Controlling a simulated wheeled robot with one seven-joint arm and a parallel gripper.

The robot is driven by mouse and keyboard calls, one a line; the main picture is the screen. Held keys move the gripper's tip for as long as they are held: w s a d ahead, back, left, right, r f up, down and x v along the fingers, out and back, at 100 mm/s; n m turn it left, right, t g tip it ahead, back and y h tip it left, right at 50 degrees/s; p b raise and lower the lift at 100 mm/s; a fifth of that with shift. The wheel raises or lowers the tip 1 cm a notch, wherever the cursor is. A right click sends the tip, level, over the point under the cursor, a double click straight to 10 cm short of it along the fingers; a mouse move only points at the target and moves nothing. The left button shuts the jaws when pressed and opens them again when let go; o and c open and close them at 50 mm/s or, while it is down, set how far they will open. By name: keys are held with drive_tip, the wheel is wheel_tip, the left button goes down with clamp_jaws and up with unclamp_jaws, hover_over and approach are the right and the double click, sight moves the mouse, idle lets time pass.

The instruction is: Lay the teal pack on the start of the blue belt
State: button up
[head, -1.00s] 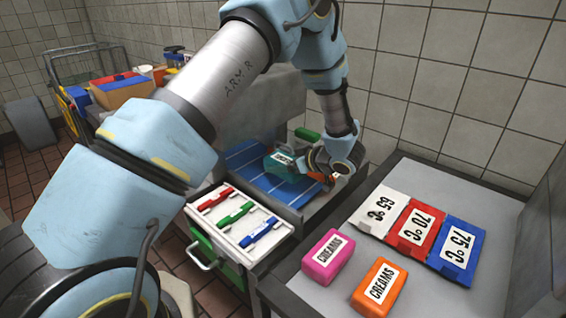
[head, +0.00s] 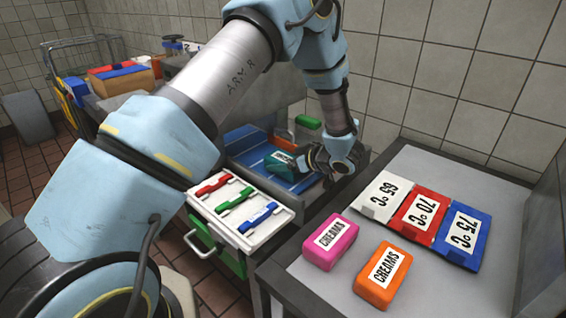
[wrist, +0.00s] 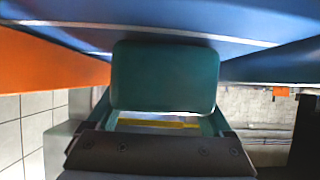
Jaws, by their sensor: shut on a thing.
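The teal pack (head: 280,163) is in my gripper (head: 300,164) at the blue belt (head: 243,136) in the head view. In the wrist view the teal pack (wrist: 165,75) fills the middle, held between the jaws of my gripper (wrist: 165,125). The blue belt (wrist: 240,68) shows behind and beside it there. My wrist hides the pack's right end in the head view. I cannot tell whether the pack touches the belt.
A white tray (head: 270,240) with red, green and blue clips stands before the belt. A grey bench (head: 440,305) at right holds pink (head: 330,242) and orange (head: 382,276) packs and temperature blocks (head: 418,217). A green pack (head: 308,122) lies behind the belt.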

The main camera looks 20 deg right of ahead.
drive_tip(key=o, duration=1.2)
drive_tip(key=b+v, duration=0.3)
drive_tip(key=v, duration=0.7)
drive_tip(key=shift+s+d+r, duration=0.15)
drive_tip(key=shift+s+d, duration=0.05)
drive_tip(key=shift+s, duration=0.1)
